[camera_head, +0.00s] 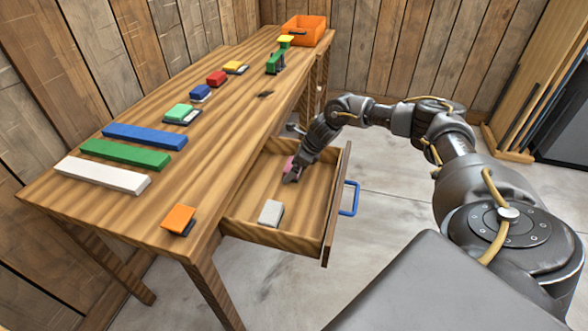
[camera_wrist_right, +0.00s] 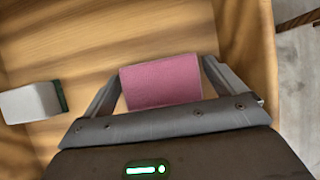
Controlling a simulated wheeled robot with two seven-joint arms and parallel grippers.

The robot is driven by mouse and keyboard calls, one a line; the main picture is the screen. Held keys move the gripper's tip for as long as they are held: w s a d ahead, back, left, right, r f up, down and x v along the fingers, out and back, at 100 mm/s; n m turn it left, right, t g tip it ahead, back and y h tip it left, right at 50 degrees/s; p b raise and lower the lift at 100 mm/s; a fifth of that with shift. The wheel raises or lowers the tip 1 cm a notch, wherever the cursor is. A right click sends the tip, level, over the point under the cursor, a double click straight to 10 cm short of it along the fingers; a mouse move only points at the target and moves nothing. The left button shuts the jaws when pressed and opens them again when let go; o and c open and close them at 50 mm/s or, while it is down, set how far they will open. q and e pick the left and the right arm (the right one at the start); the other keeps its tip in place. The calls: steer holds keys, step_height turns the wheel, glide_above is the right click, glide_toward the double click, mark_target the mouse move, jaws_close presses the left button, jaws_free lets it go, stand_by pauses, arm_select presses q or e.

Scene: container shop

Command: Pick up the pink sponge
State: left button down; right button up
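The pink sponge (camera_wrist_right: 161,82) lies in the open drawer, between the two fingers of my right gripper (camera_wrist_right: 162,72) in the right wrist view. The fingertips are very close to its left and right edges, and I cannot tell whether they press on it. In the head view my right gripper (camera_head: 290,178) reaches down into the drawer from the right. Only a small part of the sponge (camera_head: 289,163) shows there, at the gripper's left side. My left gripper is not in view.
The wooden drawer (camera_head: 329,222) with a blue handle (camera_head: 350,198) also holds a white-topped block (camera_head: 271,212). The table (camera_head: 225,145) carries long white, green and blue bars, several small coloured blocks and an orange bin (camera_head: 304,30). Drawer walls surround my right gripper.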

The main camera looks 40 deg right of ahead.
mark_target(289, 164)
steer(key=c, duration=0.8)
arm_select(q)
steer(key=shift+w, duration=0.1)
arm_select(e)
steer(key=shift+r, duration=0.15)
steer(key=shift+w+r, duration=0.1)
steer(key=shift+r, duration=0.15)
steer(key=r, duration=0.1)
steer(key=s+r, duration=0.1)
steer(key=r, duration=0.1)
steer(key=shift+r, duration=0.25)
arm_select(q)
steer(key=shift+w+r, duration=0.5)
arm_select(e)
steer(key=s+r, duration=0.3)
steer(key=s, duration=0.1)
steer(key=s+r, duration=0.3)
steer(key=s, duration=0.1)
steer(key=s+r, duration=0.2)
steer(key=s, duration=0.3)
steer(key=shift+d+r, duration=0.1)
steer(key=shift+r, duration=0.3)
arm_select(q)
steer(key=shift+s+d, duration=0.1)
